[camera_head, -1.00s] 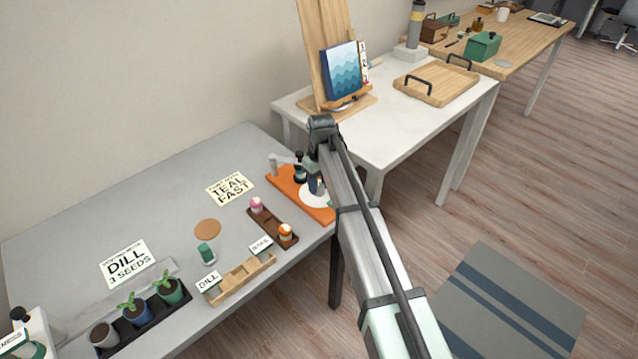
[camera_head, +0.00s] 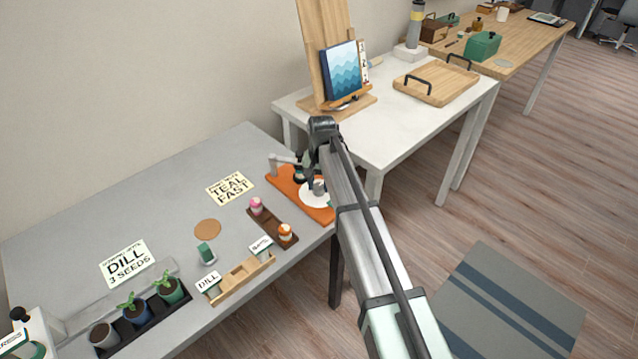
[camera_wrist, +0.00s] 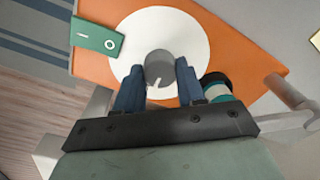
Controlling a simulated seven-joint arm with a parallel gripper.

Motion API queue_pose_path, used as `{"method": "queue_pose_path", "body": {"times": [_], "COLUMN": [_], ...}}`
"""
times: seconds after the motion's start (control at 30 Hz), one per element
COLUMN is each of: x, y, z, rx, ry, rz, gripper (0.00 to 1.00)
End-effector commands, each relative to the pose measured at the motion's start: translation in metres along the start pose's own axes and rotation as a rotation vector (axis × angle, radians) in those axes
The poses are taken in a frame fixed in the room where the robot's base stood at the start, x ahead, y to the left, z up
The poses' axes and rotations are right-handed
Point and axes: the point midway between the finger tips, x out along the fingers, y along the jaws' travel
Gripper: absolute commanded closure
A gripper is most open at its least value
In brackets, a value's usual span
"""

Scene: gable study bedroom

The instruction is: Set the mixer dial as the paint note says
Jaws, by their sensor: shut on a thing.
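The paint note (camera_head: 230,188) lies on the grey table and reads TEAL FAST. The orange mixer board (camera_head: 285,182) is at the table's right end; it also shows in the wrist view (camera_wrist: 245,45). A white disc (camera_wrist: 190,30) on it carries a grey round dial (camera_wrist: 159,66) with a pale pointer mark on the side toward my gripper. My gripper (camera_wrist: 160,80) has its blue fingers shut on the dial, one on each side. A teal bottle with a dark cap (camera_wrist: 216,90) stands right beside the right finger. Any speed markings on the disc are unreadable.
A green plate marked I and O (camera_wrist: 97,38) sits at the board's corner. A grey post (camera_wrist: 290,92) rises from the board. A seed note (camera_head: 125,262) and potted seedlings (camera_head: 137,310) are farther left.

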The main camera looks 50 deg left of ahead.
Motion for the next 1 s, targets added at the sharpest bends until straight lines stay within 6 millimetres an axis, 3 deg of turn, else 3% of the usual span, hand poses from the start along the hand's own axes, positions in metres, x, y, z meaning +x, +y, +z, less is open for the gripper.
{"method": "queue_pose_path", "body": {"times": [0.7, 0.73, 1.0], "x": [-0.0003, -0.0003, -0.0001], "y": [0.0, 0.0, 0.0], "z": [-0.0001, -0.0001, -0.0001], "rx": [0.072, 0.072, 0.071], "ry": [0.003, 0.003, 0.003], "rz": [-0.001, -0.001, 0.0], "gripper": [0.92, 0.59, 0.36]}}
